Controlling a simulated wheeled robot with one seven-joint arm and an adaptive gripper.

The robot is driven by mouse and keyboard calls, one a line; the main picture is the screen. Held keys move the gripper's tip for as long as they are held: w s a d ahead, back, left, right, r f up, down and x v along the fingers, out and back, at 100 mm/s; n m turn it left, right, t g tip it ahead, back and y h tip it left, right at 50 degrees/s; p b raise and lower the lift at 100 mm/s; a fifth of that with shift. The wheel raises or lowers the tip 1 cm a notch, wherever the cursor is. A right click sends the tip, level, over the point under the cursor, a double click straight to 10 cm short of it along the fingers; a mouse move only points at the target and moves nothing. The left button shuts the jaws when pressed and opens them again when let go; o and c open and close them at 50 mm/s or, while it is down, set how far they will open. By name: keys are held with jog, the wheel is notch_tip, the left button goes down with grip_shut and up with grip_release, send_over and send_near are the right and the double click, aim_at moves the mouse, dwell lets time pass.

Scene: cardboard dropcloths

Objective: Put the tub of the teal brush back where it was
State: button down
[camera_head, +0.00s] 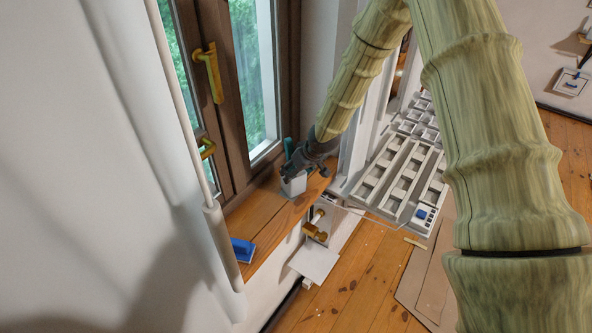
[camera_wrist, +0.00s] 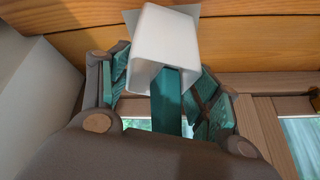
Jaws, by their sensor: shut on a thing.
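The white tub (camera_head: 294,186) is at the far part of the wooden window sill (camera_head: 272,205), near the window frame. The teal brush (camera_head: 288,148) stands up out of it. In the wrist view the tub (camera_wrist: 165,38) shows its open mouth, with the brush's flat teal handle (camera_wrist: 166,105) coming out. My gripper (camera_head: 297,170) is at the tub, with its teal-padded fingers on either side in the wrist view (camera_wrist: 163,72). It is shut on the tub. A grey square patch (camera_wrist: 190,11) shows behind the tub's base. I cannot tell whether the base touches the sill.
A blue item (camera_head: 242,250) lies on the near end of the sill. A white pole (camera_head: 220,240) stands close beside it. The window with brass handles (camera_head: 208,72) borders the sill. White racks (camera_head: 405,180) stand on the floor to the right. The sill between tub and blue item is clear.

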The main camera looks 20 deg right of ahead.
jog(key=shift+c, duration=1.7)
grip_release()
jog(key=shift+f, duration=0.1)
jog(key=shift+b+v, duration=1)
jog(key=shift+v, duration=5.15)
jog(key=s+a+f+m+g, duration=0.1)
jog(key=s+a+f, duration=0.2)
jog(key=s+f, duration=0.65)
jog(key=s+a+f+m+g, duration=0.1)
jog(key=s+a+f+g, duration=0.15)
jog(key=s+f, duration=0.65)
jog(key=s+f+h, duration=0.1)
jog(key=s+f, duration=0.3)
jog(key=s, duration=0.4)
jog(key=s+d+f+m+g, duration=0.1)
jog(key=s+f, duration=0.3)
jog(key=s, duration=0.4)
jog(key=s+d+f+h, duration=0.1)
jog(key=s+f, duration=0.3)
jog(key=s, duration=0.4)
jog(key=shift+s+d+f+h, duration=0.15)
jog(key=shift+d+h, duration=0.1)
jog(key=shift+h, duration=0.05)
jog(key=shift+g, duration=0.25)
